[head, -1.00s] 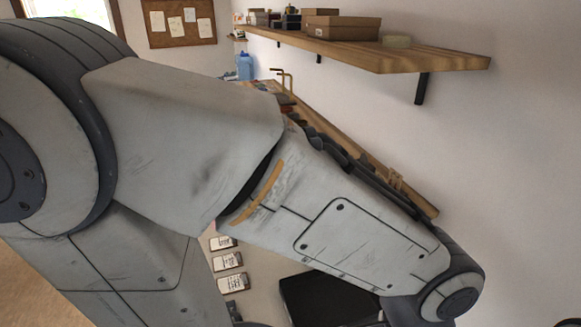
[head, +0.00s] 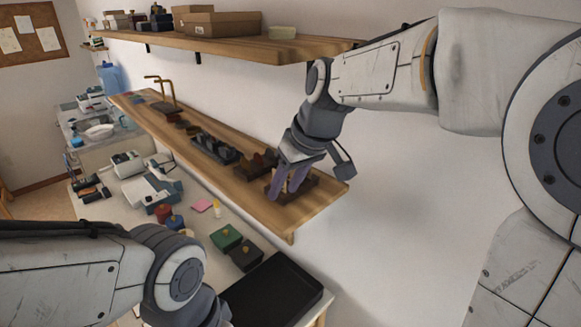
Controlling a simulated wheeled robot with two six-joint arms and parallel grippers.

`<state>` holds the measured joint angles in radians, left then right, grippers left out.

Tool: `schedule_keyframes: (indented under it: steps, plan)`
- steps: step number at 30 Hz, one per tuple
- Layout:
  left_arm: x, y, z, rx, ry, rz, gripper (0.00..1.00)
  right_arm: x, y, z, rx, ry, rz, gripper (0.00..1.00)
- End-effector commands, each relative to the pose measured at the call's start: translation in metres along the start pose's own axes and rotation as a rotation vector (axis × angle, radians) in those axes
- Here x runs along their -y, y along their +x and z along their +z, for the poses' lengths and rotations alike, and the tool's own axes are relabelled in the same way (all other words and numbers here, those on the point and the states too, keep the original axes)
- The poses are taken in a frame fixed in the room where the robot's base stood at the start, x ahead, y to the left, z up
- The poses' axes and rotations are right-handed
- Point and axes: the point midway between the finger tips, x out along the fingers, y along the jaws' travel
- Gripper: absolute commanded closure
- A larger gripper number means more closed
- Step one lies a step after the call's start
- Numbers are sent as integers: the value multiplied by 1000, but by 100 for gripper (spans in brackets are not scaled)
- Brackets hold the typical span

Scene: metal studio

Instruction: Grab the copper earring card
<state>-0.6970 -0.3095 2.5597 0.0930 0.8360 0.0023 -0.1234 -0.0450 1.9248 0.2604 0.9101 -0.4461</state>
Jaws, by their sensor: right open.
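My right gripper (head: 286,189) reaches in from the right and points down over the near end of the lower wooden shelf. It is open, its two purple-grey fingers apart. The fingers are at a small dark brown stand (head: 308,184) near the shelf's end and partly hide it; I cannot tell whether they touch it. I cannot make out a copper earring card in the head view; it may be too small or hidden by the gripper. My left arm crosses the lower left; its gripper is out of the picture.
On the lower shelf (head: 232,185) stand another brown stand (head: 256,163) and a black rack (head: 214,148). An upper shelf (head: 225,43) with boxes runs above my right wrist. The bench below holds a black tray (head: 270,291), a green box (head: 226,237) and several devices.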

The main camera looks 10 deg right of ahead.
Motion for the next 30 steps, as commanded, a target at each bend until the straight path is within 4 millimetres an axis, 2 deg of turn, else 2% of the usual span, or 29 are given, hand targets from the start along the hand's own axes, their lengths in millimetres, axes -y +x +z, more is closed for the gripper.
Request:
schedule_keyframes:
  steps: [1,3,6,8,11,18,21,28,30]
  plan:
    - [0,2,0,0,0,0,100,-34,-10,-19,-46,24,28,54]
    - [0,2,0,0,0,0,100,-67,-25,-37,-96,30,58,54]
    - [0,3,0,0,-1,0,100,-99,-40,-51,-141,31,91,54]
    - [0,2,0,0,-1,0,100,-110,-42,-55,-154,31,101,54]
    - [0,-3,0,0,0,0,100,-116,-34,-59,-159,29,105,54]
    - [-1,-11,0,0,2,0,100,-118,-1,-65,-160,27,105,54]
    - [-1,-13,-1,0,2,0,100,-118,5,-66,-161,27,105,54]
    - [-3,-37,-2,0,5,0,100,-120,33,-72,-155,28,104,54]
    - [-3,-38,-2,0,6,0,100,-121,44,-73,-158,27,104,54]
